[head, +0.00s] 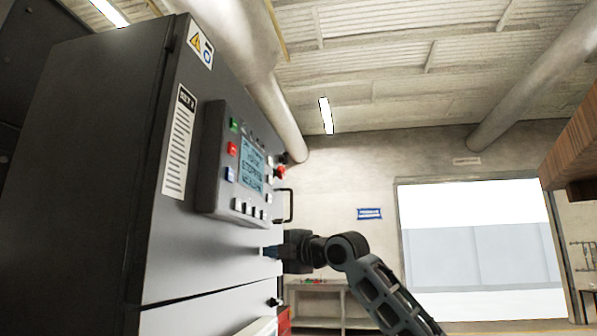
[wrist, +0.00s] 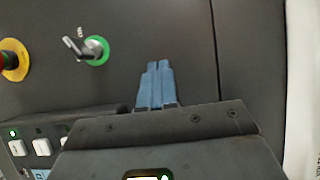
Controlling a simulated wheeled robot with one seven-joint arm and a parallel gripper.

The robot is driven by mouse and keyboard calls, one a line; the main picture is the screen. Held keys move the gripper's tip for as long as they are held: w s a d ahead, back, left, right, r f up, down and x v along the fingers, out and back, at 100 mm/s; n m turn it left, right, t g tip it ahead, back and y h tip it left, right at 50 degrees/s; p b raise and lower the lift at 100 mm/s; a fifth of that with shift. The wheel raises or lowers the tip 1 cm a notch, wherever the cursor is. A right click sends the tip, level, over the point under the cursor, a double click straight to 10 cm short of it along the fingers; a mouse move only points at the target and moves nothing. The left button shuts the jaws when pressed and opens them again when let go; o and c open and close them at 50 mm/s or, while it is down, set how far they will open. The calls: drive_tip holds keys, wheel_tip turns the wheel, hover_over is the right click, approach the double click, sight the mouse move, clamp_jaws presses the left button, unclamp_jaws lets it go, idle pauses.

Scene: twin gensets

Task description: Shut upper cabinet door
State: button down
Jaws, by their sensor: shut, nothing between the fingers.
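The upper cabinet door (head: 205,255) is a dark grey panel carrying a control box (head: 240,165) with a screen and buttons. A black bar handle (head: 287,205) stands out at its far edge. How far the door is from its frame is hard to tell. My gripper (head: 268,252) is at the door's far lower part, below the control box and handle. In the wrist view its blue-grey fingers (wrist: 155,82) are together and empty, pointing over the dark panel (wrist: 180,35). Whether the tips touch the panel is not clear.
A red emergency stop (wrist: 12,62) and a green-ringed switch (wrist: 90,48) are left of the fingers in the wrist view. A workbench (head: 318,290) stands behind my arm. A bright doorway (head: 480,245) is at the right, with a wooden object (head: 575,150) overhead nearby.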

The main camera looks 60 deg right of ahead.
drive_tip(key=s+a+b, duration=0.1)
drive_tip(key=s+b, duration=0.1)
drive_tip(key=s, duration=0.6)
drive_tip(key=shift+a+b, duration=0.15)
drive_tip(key=shift+b, duration=0.15)
idle(0.5)
idle(0.5)
